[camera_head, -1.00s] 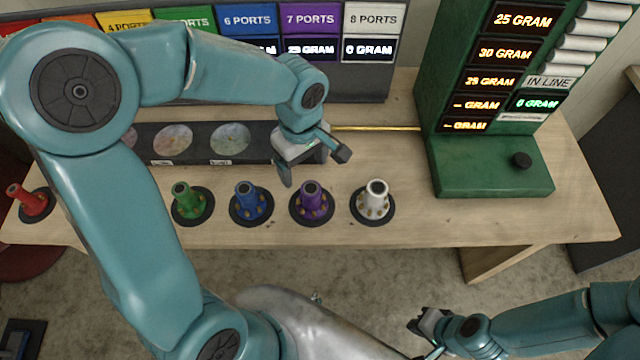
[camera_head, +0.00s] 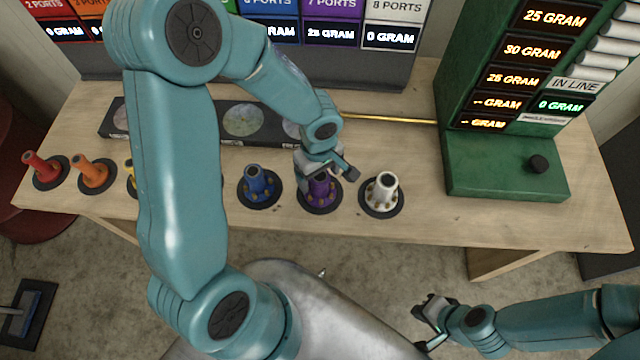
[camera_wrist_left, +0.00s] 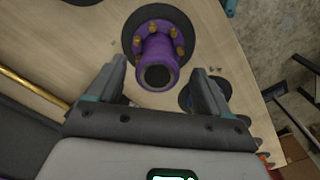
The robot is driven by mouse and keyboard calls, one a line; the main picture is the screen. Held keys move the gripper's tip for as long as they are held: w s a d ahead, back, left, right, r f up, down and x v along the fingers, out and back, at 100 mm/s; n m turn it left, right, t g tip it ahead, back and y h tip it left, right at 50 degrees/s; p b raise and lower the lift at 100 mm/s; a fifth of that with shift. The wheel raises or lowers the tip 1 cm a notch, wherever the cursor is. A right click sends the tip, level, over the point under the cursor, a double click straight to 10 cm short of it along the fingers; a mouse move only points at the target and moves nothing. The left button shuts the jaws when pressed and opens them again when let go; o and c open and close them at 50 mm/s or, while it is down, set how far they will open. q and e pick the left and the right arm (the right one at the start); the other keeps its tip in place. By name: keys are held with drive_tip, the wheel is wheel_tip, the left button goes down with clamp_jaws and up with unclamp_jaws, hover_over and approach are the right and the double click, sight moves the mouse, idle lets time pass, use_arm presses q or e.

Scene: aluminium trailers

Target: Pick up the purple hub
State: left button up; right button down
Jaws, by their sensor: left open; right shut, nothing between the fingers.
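The purple hub (camera_head: 320,193) stands upright on a round black base on the wooden table, partly hidden behind my left gripper in the head view. In the left wrist view the purple hub (camera_wrist_left: 158,62) shows its open top and brass-coloured studs, just beyond the fingers and roughly centred between them. My left gripper (camera_head: 328,178) is open above the hub, and its fingers also show in the wrist view (camera_wrist_left: 161,84). Nothing is gripped. My right gripper (camera_head: 428,322) is shut and empty, low in front of the table.
A blue hub (camera_head: 257,184) stands close to the left and a white hub (camera_head: 383,190) close to the right. Red (camera_head: 42,168) and orange (camera_head: 90,172) hubs stand further left. A green machine (camera_head: 505,165) is at the right. A brass rod (camera_head: 385,119) lies behind.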

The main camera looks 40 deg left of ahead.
sight(321, 193)
use_arm(q)
wheel_tip(321, 193, down, 4)
drive_tip(key=shift+w+f, duration=0.1)
drive_tip(key=shift+w, duration=0.05)
drive_tip(key=shift+w+f, duration=0.1)
drive_tip(key=shift+f, duration=0.3)
drive_tip(key=shift+s+d+r, duration=0.1)
drive_tip(key=shift+s+r, duration=0.1)
drive_tip(key=shift+s, duration=0.05)
drive_tip(key=shift+c, duration=0.6)
drive_tip(key=shift+w+f, duration=0.1)
drive_tip(key=shift+w, duration=0.05)
clamp_jaws()
drive_tip(key=shift+w, duration=0.1)
